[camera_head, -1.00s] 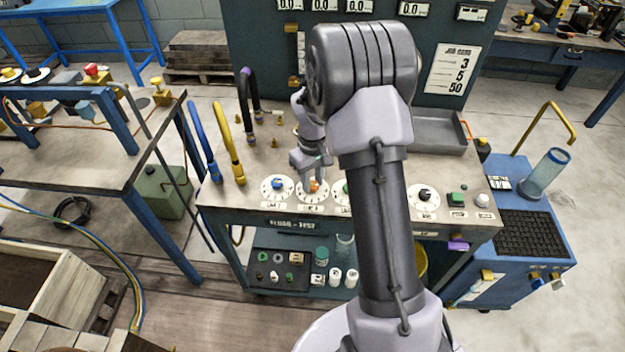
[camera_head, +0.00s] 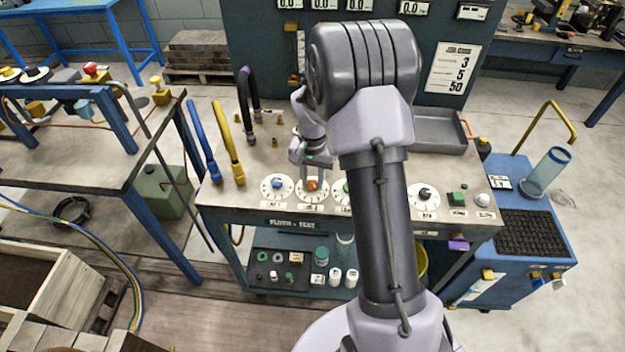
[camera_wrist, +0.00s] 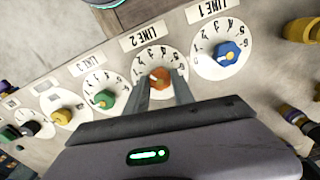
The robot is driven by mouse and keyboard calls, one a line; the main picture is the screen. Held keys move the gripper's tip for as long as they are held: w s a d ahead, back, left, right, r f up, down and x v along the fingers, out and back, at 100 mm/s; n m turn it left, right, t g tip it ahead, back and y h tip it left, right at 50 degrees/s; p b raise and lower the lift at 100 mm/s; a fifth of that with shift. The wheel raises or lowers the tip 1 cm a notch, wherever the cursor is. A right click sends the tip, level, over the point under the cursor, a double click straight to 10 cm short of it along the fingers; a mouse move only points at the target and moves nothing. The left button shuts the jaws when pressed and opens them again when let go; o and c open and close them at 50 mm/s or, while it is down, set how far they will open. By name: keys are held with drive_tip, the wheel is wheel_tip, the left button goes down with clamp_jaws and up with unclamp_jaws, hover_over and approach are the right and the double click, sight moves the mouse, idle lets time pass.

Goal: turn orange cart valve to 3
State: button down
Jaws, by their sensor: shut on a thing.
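The orange valve (camera_wrist: 160,77) is a knob on a white numbered dial (camera_wrist: 153,58) labelled LINE 2. In the head view the orange valve (camera_head: 312,184) sits on the cart top (camera_head: 258,163), between the blue and green valves. My gripper (camera_wrist: 162,84) is shut on the orange valve, with one finger on each side of it. It also shows in the head view (camera_head: 312,178), reaching down to the dial. The fingers cover the near part of the dial, and I cannot read the knob's exact setting.
The blue valve (camera_wrist: 228,52) of LINE 1 is close on one side, the green valve (camera_wrist: 104,98) on the other. A yellow knob (camera_wrist: 62,117) is farther along the row. Yellow (camera_head: 229,150) and blue (camera_head: 204,150) hoses rise at the cart's left; a grey tray (camera_head: 438,130) lies at the back right.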

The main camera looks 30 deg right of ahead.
sight(313, 183)
drive_tip(key=m, duration=0.3)
drive_tip(key=shift+m+b, duration=0.65)
drive_tip(key=shift+m, duration=1.35)
drive_tip(key=c, duration=1.1)
unclamp_jaws()
wheel_tip(313, 183, up, 17)
drive_tip(key=p, duration=0.6)
drive_tip(key=shift+r, duration=0.2)
